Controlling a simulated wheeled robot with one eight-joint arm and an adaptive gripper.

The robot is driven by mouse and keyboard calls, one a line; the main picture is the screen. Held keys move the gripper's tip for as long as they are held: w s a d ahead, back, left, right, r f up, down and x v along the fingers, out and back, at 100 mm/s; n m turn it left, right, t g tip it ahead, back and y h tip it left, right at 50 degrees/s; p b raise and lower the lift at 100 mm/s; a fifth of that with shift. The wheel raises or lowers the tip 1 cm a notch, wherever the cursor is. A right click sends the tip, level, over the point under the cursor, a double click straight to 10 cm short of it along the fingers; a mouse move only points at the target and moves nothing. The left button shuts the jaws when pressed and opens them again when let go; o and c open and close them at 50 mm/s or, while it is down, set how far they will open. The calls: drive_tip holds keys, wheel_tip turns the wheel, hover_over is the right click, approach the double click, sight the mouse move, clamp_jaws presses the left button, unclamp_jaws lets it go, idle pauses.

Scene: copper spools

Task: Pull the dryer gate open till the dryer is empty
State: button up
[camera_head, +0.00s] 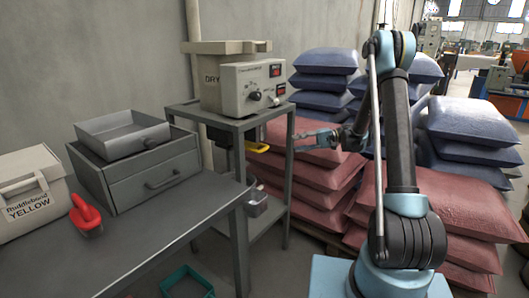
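The dryer (240,88) is a beige box marked DRY, with a control panel on its right face, standing on a grey metal stand. A yellow handle (258,147) sticks out to the right beneath the stand's top; it looks like the dryer gate. How far the gate is open and what is inside the dryer are hidden. A small grey bin (257,201) sits lower on the stand, below the handle. My gripper (294,142) is to the right of the yellow handle, pointing left, with a visible gap between them. Its fingers are too small to read as open or shut.
Red sacks (312,180) and blue sacks (324,78) are stacked close behind and beside my arm. A grey table (165,235) at the left bears a drawer unit (150,175), a red scoop (85,215) and a YELLOW box (30,190). A green crate (188,283) is on the floor.

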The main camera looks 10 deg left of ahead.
sight(264, 148)
drive_tip(key=x, duration=1.6)
drive_tip(key=shift+s+a+r, duration=0.1)
drive_tip(key=shift+a, duration=0.1)
